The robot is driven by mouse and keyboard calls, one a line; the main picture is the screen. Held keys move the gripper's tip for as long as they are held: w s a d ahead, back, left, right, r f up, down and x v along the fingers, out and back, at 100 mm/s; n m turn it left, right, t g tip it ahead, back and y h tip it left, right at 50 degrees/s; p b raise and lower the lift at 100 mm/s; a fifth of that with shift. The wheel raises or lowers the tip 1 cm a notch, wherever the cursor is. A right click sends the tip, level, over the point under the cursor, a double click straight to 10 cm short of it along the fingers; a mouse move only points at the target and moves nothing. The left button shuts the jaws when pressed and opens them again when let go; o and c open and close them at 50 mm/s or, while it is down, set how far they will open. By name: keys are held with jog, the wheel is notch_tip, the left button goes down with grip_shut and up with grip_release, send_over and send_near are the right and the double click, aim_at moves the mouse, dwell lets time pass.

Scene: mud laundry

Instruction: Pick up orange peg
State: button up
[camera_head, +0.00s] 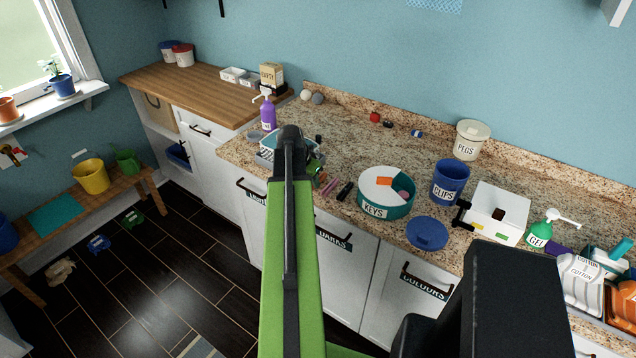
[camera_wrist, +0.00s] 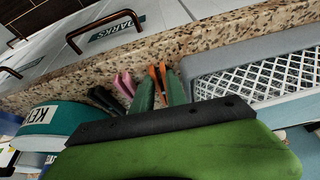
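The orange peg (camera_wrist: 157,80) lies on the granite counter in the wrist view, between two dark green prongs. In the head view my arm reaches to the counter's front edge, and the orange peg is mostly hidden there.
A pale blue mesh-bottomed basket (camera_wrist: 250,75) is close right of the pegs. The teal KEYS tub (camera_head: 386,205) stands to their right in the head view, with a blue CLIPS cup (camera_head: 450,184) and a blue lid (camera_head: 427,233) beyond. The counter behind has free room.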

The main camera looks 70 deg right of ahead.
grip_shut()
jog(key=r+p, duration=0.2)
jog(key=s+r+p, duration=0.1)
jog(key=r+p, duration=0.2)
jog(key=shift+r, duration=0.2)
jog(key=s+r+p, duration=0.5)
jog(key=s+p, duration=0.1)
jog(key=s, duration=0.4)
jog(key=shift+s+r, duration=0.3)
jog(key=shift+s, duration=0.1)
jog(key=shift+d, duration=0.1)
